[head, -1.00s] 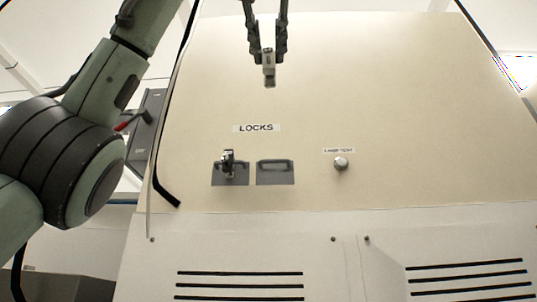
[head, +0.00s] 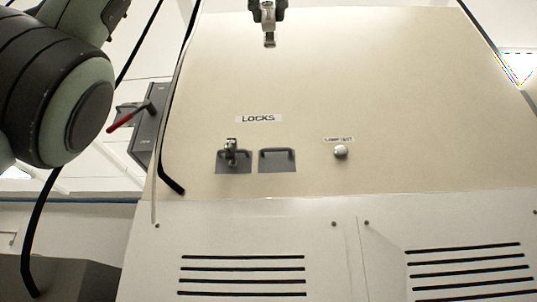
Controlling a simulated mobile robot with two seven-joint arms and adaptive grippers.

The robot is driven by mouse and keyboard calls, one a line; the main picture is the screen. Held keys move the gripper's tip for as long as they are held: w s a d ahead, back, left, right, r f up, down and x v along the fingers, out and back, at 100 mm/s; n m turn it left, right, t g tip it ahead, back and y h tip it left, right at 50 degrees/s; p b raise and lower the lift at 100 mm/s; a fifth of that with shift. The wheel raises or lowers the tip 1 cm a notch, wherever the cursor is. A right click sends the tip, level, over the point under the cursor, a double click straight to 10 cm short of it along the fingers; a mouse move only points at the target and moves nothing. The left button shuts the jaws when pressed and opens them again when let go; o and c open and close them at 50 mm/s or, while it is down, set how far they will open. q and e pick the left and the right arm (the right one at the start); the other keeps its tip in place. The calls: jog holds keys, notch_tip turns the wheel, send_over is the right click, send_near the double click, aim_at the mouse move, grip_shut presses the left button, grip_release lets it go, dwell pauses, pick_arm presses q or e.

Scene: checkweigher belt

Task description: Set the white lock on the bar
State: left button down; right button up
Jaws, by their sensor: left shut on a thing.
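My left gripper (head: 268,12) is at the top centre, cut off by the picture's edge. It is shut on a small pale lock (head: 269,40), whose lower end hangs down below the fingers. Under a LOCKS sign (head: 258,118) on the cream panel are two dark grey plates, each with a bar. The left plate (head: 222,167) has a dark metallic lock (head: 231,150) at its bar. The bar (head: 277,152) on the right plate is bare. The held lock is well above both plates. My right gripper is not in view.
A round silver knob (head: 340,151) under a small label stands out from the panel, right of the plates. A grey box with a red lever (head: 125,119) is at the panel's left. Slotted white covers (head: 330,240) lie below.

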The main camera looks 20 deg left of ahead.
pick_arm(q)
jog(key=b+v, duration=0.1)
jog(key=v, duration=0.4)
dwell(0.3)
dwell(0.4)
